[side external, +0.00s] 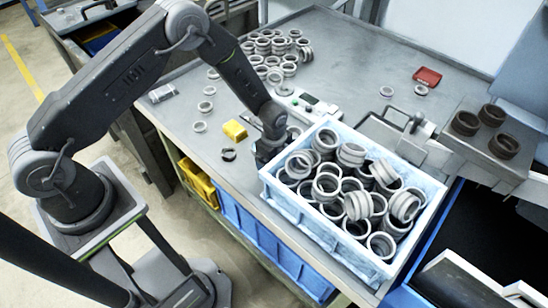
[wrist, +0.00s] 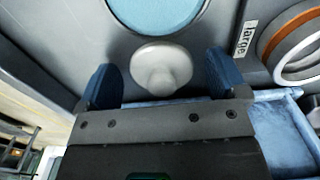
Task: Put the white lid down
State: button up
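In the wrist view, a pale, rounded, knob-like piece (wrist: 160,72) shows between the two blue fingers of my gripper (wrist: 160,61). It looks like the white lid or its knob, but I cannot tell its full outline. The fingers stand wide apart, with a gap on each side of the piece, so my gripper is open. In the side view my gripper (side external: 270,150) is low over the table, beside the left corner of the crate. Its fingertips are hidden there, and I cannot make out the lid.
The pale blue crate (side external: 291,207) is full of metal rings. A yellow block (side external: 234,130) and a white device (side external: 305,101) are close by. Loose rings lie behind. The wrist view shows a light blue disc (wrist: 156,12), a "large" label (wrist: 244,38) and an orange-edged ring (wrist: 280,48).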

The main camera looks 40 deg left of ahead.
notch_tip(320, 180, up, 12)
jog(key=shift+r, duration=0.25)
dwell(0.5)
jog(key=s+a+r+n+t, duration=0.1)
jog(key=s+r+n, duration=0.3)
jog(key=r, duration=0.5)
jog(key=s+a+r+n+t, duration=0.1)
jog(key=s+r+n, duration=0.2)
jog(key=r, duration=0.6)
jog(key=s+a+r+n+t, duration=0.1)
jog(key=s+r+n, duration=0.3)
jog(key=s, duration=0.5)
jog(key=s+a+r+n+t, duration=0.1)
jog(key=s+r+n+t, duration=0.1)
jog(key=s+r+n, duration=0.3)
jog(key=shift+s+a+n+t, duration=0.3)
jog(key=shift+s+n, duration=0.7)
jog(key=shift+s, duration=0.85)
